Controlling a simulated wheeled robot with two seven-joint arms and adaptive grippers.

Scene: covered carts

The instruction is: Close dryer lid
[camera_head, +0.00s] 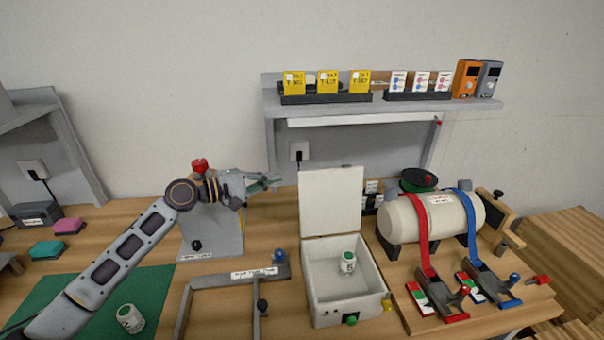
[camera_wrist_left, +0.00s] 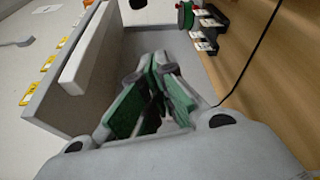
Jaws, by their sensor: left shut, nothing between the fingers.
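The dryer (camera_head: 345,290) is a white box at the front middle of the table in the head view. Its lid (camera_head: 331,201) stands upright, open at the back edge. A small white bottle with a green mark (camera_head: 347,262) stands inside the box. My left gripper (camera_head: 276,181) is shut and empty, left of the lid near its upper part, with a gap between them. The left wrist view shows the green fingers (camera_wrist_left: 158,100) closed together. The dryer and lid are not clear in that view. My right gripper is not in view.
A grey shelf (camera_head: 470,106) with yellow boxes hangs behind the dryer. A white cylinder with red and blue straps (camera_head: 440,218) is to the right. A grey frame (camera_head: 225,279) lies left of the dryer. Another bottle (camera_head: 130,318) is on a green mat (camera_head: 60,290).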

